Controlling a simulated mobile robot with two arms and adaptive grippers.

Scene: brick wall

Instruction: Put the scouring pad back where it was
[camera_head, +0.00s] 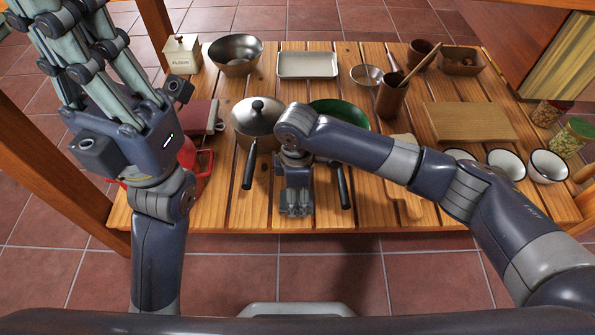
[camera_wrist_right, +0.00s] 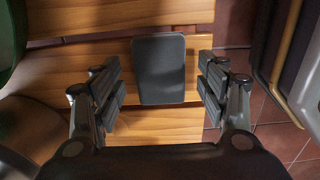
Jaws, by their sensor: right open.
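The scouring pad, a dark grey rounded rectangle (camera_wrist_right: 159,69), shows in the right wrist view on the wooden slats. My right gripper (camera_wrist_right: 160,93) is open, with its fingers spread on either side of the pad's near part and apart from it. In the head view my right gripper (camera_head: 296,207) points down at the front middle of the table, between two pan handles, and hides the pad. My left gripper (camera_head: 62,18) is raised at the upper left, away from the pad; its tips are partly cut off by the picture's edge.
The slatted table (camera_head: 240,205) carries a lidded pan (camera_head: 256,118), a green pan (camera_head: 345,112), a cutting board (camera_head: 467,122), a utensil holder (camera_head: 391,98), a tray (camera_head: 307,65) and white bowls (camera_head: 548,166). A red item (camera_head: 204,170) stands by my left arm. The front edge is mostly clear.

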